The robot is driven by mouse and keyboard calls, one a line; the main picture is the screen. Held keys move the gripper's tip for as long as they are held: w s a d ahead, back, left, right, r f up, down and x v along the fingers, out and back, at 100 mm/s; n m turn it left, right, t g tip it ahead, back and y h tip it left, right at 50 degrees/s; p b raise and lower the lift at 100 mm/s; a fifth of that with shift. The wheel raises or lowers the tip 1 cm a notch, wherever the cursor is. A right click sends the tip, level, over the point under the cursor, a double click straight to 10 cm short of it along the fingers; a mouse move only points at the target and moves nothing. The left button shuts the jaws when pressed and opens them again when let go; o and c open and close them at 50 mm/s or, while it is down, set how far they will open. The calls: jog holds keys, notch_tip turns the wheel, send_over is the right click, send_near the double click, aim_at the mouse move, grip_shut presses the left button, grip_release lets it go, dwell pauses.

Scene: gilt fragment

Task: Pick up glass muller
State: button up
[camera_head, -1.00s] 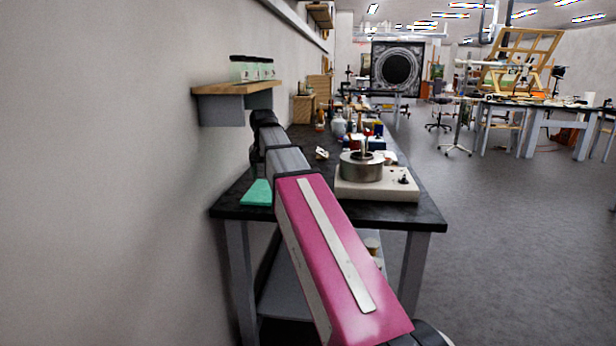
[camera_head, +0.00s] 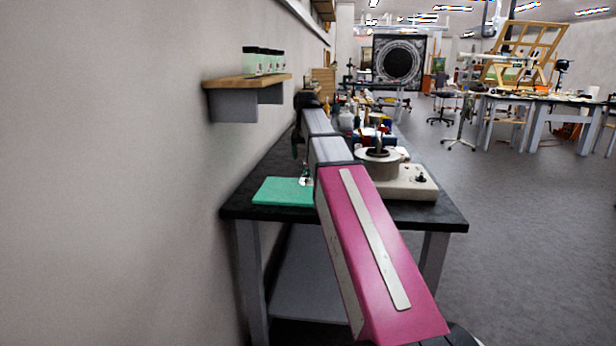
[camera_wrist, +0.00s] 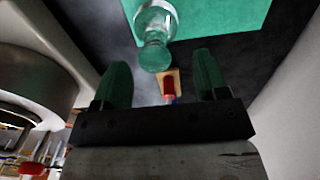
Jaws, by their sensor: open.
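The glass muller (camera_wrist: 155,38) is a clear, rounded glass piece with a narrower knob end. In the wrist view it is at the top, over the green mat's edge, with its knob end toward my gripper. A small clear shape on the mat in the head view, the muller (camera_head: 305,181), is partly hidden by my arm. My gripper (camera_wrist: 162,62) is open, its two dark fingers apart and nothing held between them. The knob lies just beyond and between the fingertips in the picture; the exact gap in depth cannot be told.
The green mat (camera_head: 275,191) lies on the dark bench (camera_head: 240,207) by the wall. A pale machine with a metal drum (camera_head: 405,185) stands right of my arm. A red-handled item (camera_wrist: 169,87) shows between the fingers. A wooden shelf (camera_head: 245,83) with jars juts from the wall.

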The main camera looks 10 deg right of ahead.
jog(key=f, duration=0.4)
jog(key=shift+d+f, duration=0.3)
jog(key=shift+f, duration=0.1)
jog(key=c, duration=1.2)
jog(key=shift+o, duration=0.2)
notch_tip(320, 180, up, 10)
jog(key=shift+r, duration=0.1)
jog(key=shift+o, duration=1.2)
